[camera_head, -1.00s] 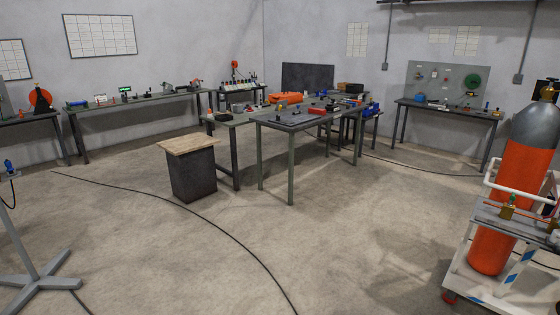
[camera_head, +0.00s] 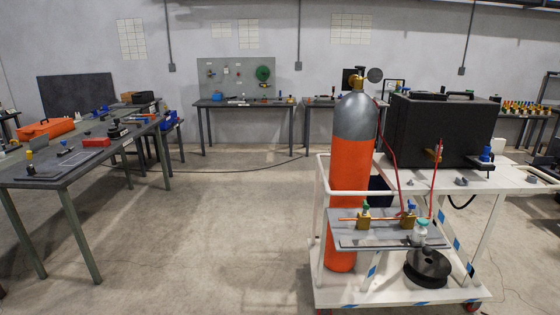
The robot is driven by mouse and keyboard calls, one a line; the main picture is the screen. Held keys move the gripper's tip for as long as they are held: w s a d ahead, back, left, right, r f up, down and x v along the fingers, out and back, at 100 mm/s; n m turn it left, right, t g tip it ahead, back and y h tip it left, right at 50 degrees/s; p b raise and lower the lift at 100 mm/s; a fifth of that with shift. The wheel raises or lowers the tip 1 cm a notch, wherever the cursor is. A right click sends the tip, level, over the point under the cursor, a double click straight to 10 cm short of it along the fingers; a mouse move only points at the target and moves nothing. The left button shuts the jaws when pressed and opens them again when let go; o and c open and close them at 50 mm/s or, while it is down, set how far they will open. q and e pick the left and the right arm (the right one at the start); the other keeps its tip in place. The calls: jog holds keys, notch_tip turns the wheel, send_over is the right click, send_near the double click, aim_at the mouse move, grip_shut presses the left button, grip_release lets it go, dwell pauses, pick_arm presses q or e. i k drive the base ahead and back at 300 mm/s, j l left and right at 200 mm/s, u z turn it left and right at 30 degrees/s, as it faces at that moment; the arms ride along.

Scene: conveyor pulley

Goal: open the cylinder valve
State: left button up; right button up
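A tall orange gas cylinder (camera_head: 351,190) with a grey shoulder stands upright on a white cart, right of the picture's middle. Its brass cylinder valve (camera_head: 357,80) is at the top, with a dark round part beside it. The valve is small here, and I cannot tell whether it is open or shut. Neither of my grippers shows in the head view.
A dark table (camera_head: 60,180) stands at left. The floor between table and cart is clear.

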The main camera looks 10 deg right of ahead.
aim_at(359, 68)
jog(key=i+z, duration=0.15)
jog(key=i, duration=1.2)
jog(key=i+j+z, duration=0.1)
jog(key=i+z, duration=0.25)
jog(key=i+j+z, duration=0.2)
jog(key=z, duration=0.15)
jog(key=i+j+z, duration=0.25)
jog(key=z, duration=0.15)
jog(key=i, duration=0.1)
